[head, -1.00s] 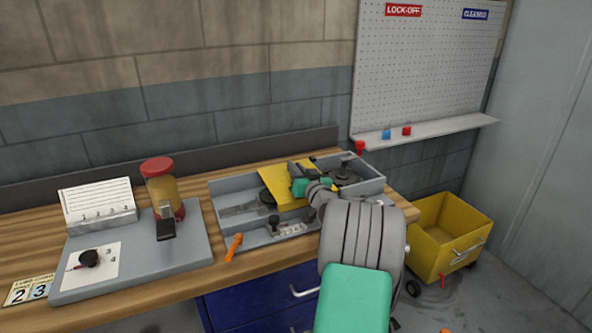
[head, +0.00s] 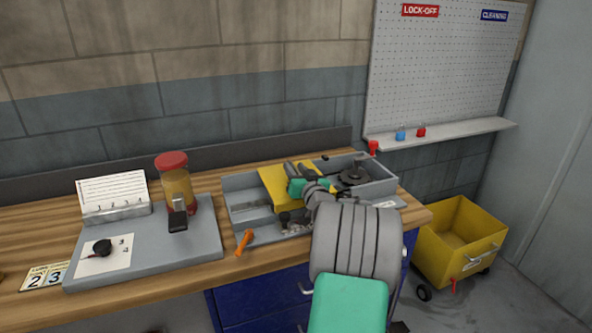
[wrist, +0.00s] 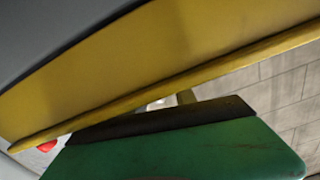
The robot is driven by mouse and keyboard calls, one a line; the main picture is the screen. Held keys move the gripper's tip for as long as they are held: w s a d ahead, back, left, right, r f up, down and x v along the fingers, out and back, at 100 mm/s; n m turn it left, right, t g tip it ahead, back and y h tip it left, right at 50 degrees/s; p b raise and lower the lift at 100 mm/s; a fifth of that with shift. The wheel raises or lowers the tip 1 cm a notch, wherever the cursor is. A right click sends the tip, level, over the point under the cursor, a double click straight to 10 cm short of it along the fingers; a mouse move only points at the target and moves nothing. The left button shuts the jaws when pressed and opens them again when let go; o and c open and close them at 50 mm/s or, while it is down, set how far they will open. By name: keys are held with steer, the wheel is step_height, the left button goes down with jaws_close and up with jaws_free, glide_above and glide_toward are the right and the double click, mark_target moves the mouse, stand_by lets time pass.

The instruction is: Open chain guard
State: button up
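The yellow chain guard (head: 275,182) sits over the middle of the grey open-topped housing (head: 238,184) on the bench. My gripper (head: 297,187) is at the guard's right side, partly hidden by my own arm. In the wrist view the guard (wrist: 150,60) crosses the upper picture as a broad yellow panel. One green finger with a dark pad (wrist: 165,125) lies just under the panel's lower edge, very close to it. I cannot see the other finger clearly, or whether the pad touches the guard. A dark round wheel (head: 353,175) shows uncovered in the housing's right part.
An orange-handled tool (head: 244,242) lies at the housing's front left. A grey board (head: 205,240) with a red-capped jar (head: 176,187) stands left. A red knob (head: 373,147) is behind the housing. A yellow cart (head: 457,240) stands on the floor, right.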

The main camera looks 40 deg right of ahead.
steer(key=b+v, duration=0.1)
steer(key=v, duration=0.6)
steer(key=shift+s+a, duration=0.15)
steer(key=shift+s, duration=0.25)
